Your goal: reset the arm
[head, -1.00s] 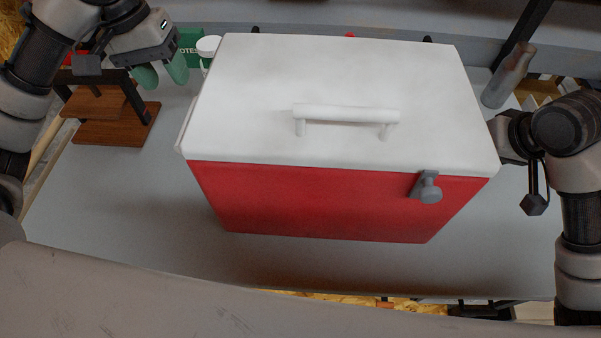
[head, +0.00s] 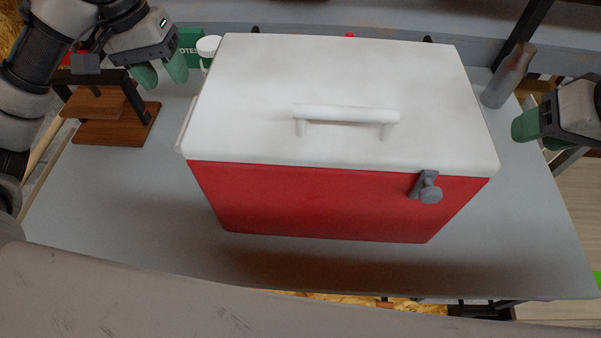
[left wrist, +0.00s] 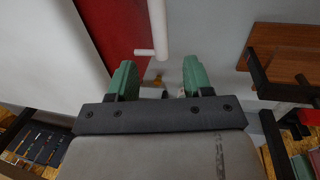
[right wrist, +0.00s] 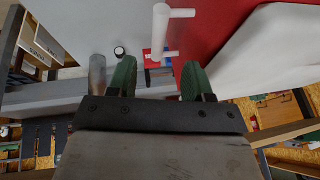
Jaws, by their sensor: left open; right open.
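My left gripper (head: 160,75) is open and empty in the head view, to the left of the cooler's back left corner. Its two green fingers stand apart in the left wrist view (left wrist: 155,80). My right gripper (head: 532,130) is open and empty in the head view, off the right side of the cooler. Its fingers also show apart in the right wrist view (right wrist: 153,80). The red cooler (head: 320,203) with a shut white lid (head: 330,75) stands between them. The lid has a white handle (head: 345,113), and a grey latch (head: 429,189) sits on the front.
A grey bottle (head: 508,76) stands at the back right, near my right gripper. A brown wooden stand (head: 108,131) is below my left gripper. A green box (head: 190,45) and a white-capped bottle (head: 209,45) are behind the cooler's left corner. The bench front (head: 150,235) is clear.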

